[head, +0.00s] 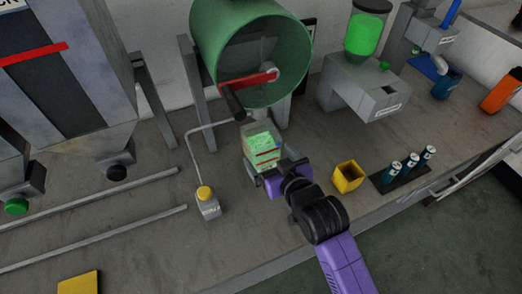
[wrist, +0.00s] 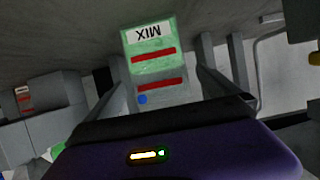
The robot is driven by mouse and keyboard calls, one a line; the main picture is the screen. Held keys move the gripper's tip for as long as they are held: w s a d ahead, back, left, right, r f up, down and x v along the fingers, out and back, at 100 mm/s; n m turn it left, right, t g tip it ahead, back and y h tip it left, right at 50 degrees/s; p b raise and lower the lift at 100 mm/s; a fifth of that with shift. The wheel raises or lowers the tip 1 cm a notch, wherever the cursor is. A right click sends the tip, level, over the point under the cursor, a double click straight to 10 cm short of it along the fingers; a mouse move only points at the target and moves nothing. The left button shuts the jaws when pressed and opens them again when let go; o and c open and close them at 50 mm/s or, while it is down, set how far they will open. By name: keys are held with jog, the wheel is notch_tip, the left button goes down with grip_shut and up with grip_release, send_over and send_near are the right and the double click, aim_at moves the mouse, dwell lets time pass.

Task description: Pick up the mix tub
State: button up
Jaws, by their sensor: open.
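The mix tub (head: 262,143) is a clear tub with green contents and red bands, standing on the bench under the green drum. In the wrist view the mix tub (wrist: 151,62) shows a white MIX label upside down, two red bands and a blue dot. My gripper (head: 266,164) is at the tub's near side. In the wrist view my gripper (wrist: 161,78) is open, with one grey finger to each side of the tub and visible gaps between. The tub's lower near part is partly hidden by my gripper in the head view.
The green drum (head: 262,55) with a red-and-dark handle hangs just above and behind the tub. A yellow-button box (head: 207,204) stands left, a yellow bin (head: 348,176) right, and a rack of blue cylinders (head: 405,172) farther right.

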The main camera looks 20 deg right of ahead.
aim_at(255, 138)
jog(key=x, duration=0.3)
jog(key=p+x, duration=0.1)
jog(key=x, duration=0.3)
jog(key=shift+w+d+r, duration=0.15)
jog(key=shift+w, duration=0.1)
jog(key=shift+c, duration=0.4)
jog(key=c, duration=1.5)
jog(key=shift+r, duration=0.1)
jog(key=c, duration=0.3)
